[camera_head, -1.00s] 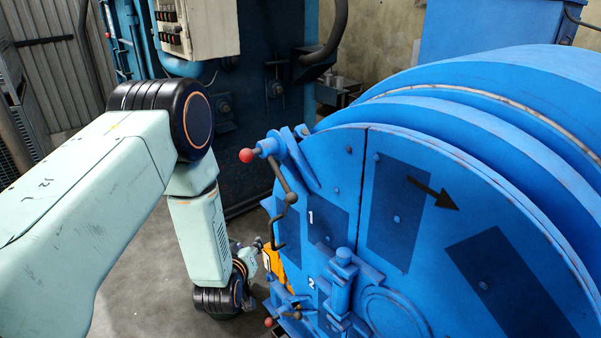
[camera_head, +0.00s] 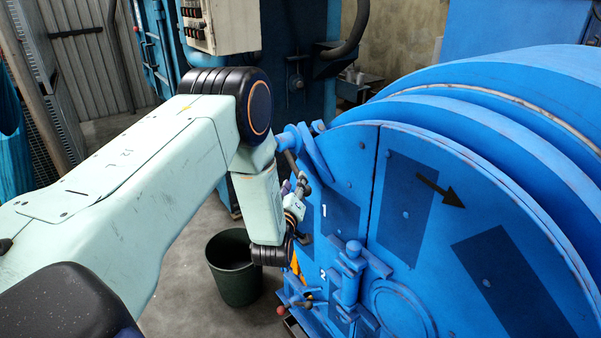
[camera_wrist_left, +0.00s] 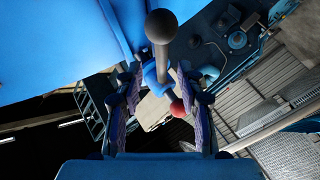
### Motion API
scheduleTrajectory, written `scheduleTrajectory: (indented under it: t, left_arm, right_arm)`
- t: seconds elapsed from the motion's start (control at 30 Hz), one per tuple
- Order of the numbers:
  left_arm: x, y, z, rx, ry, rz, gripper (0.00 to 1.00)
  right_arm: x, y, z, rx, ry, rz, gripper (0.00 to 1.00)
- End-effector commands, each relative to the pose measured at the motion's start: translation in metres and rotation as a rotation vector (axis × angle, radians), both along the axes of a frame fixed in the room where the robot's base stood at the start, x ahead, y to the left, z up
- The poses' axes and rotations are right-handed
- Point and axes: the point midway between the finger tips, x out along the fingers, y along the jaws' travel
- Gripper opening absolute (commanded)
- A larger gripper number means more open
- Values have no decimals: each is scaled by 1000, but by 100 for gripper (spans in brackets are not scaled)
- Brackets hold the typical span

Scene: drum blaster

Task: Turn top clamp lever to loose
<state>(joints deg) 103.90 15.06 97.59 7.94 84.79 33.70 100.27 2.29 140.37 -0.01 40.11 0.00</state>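The top clamp (camera_head: 293,140) is a blue part on the upper left edge of the blue drum door. Its lever shows in the left wrist view as a rod with a dark ball (camera_wrist_left: 160,26) at the near end and a red ball (camera_wrist_left: 178,108) at the other, through a blue hub (camera_wrist_left: 150,74). In the head view my arm hides the red ball. My left gripper (camera_head: 299,188) is at the lever's lower part, in front of the door. In the wrist view its fingers (camera_wrist_left: 159,88) are spread on both sides of the lever. My right gripper is not in view.
A lower clamp with a red ball (camera_head: 281,310) sits at the door's lower left. A dark green bin (camera_head: 233,270) stands on the floor beside the drum. A control box (camera_head: 222,25) is on the blue machine behind. The floor left of the bin is clear.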

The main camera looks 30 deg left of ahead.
Motion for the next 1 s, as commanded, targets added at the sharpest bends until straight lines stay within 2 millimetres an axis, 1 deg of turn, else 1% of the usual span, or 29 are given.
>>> scheduleTrajectory:
  t: [0.1,0.2,0.43,0.6,0.83,0.87,1.0]
  left_arm:
    - [17,7,2,1,-3,0,38]
    - [30,11,1,2,-1,-1,38]
    - [50,17,0,0,1,-3,38]
    - [55,18,1,1,1,-4,38]
    - [55,18,0,0,2,-4,38]
    - [55,18,0,0,2,-4,37]
    - [55,18,0,0,2,-4,25]
  right_arm:
    - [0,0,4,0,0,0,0]
    - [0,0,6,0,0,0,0]
    - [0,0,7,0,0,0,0]
    - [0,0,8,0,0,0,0]
    - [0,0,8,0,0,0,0]
    - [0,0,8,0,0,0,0]
    - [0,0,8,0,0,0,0]
